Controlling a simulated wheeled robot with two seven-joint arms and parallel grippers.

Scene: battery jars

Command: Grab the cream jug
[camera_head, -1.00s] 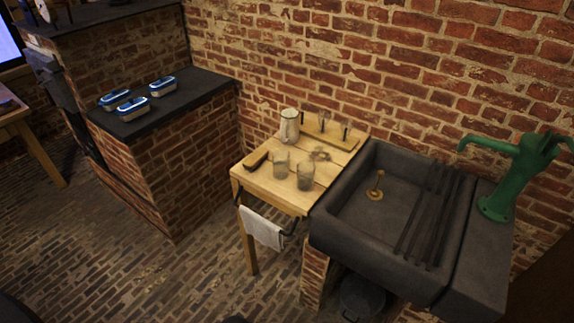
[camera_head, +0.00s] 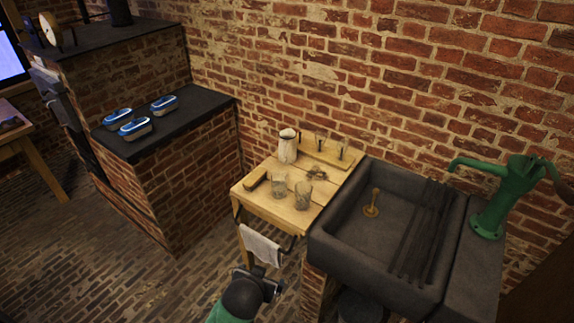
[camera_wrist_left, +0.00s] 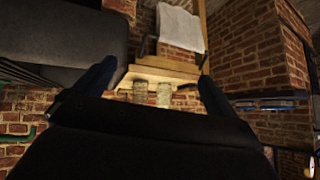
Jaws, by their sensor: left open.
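The cream jug (camera_head: 288,147) stands upright at the back of the small wooden table (camera_head: 272,205), near the brick wall. My left gripper (camera_head: 262,274) is low in front of the table, below its top and close to the hanging towel, well apart from the jug. In the left wrist view its two dark fingers (camera_wrist_left: 157,82) are spread with nothing between them. That view looks upside down at the table edge and two glass jars; I cannot make out the jug there. My right gripper is not in view.
Two glass jars (camera_head: 279,185) (camera_head: 303,195) stand at the table front, with a brush (camera_head: 255,179) to the left. A wooden rack (camera_head: 325,158) is beside the jug. A white towel (camera_head: 260,246) hangs in front. A dark stone sink (camera_head: 340,238) adjoins on the right.

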